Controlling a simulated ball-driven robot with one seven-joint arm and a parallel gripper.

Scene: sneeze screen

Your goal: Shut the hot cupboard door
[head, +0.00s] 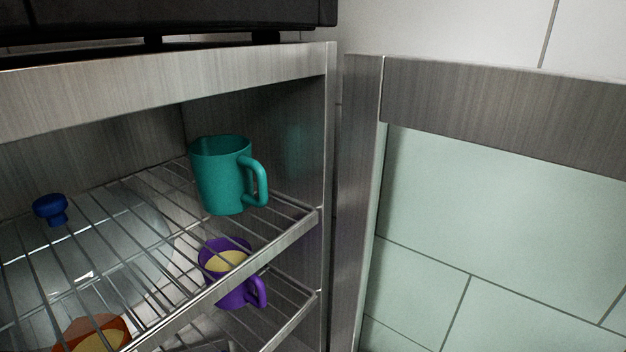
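The hot cupboard (150,97) is a brushed-metal case with wire shelves, filling the left half of the head view. Its door (500,118) stands wide open at the right, a metal frame around a pale see-through pane (500,210). The door's hinge side (360,200) is beside the cupboard's right wall. The door's far edge and lower part run out of the picture, and no handle shows. My gripper is not in view.
On the upper wire shelf (297,228) stand a teal mug (220,178) and a small blue knobbed thing (51,209). Below are a purple mug (241,292) and an orange vessel (115,325). A black appliance (180,18) sits on top. Tiled wall (450,30) lies behind.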

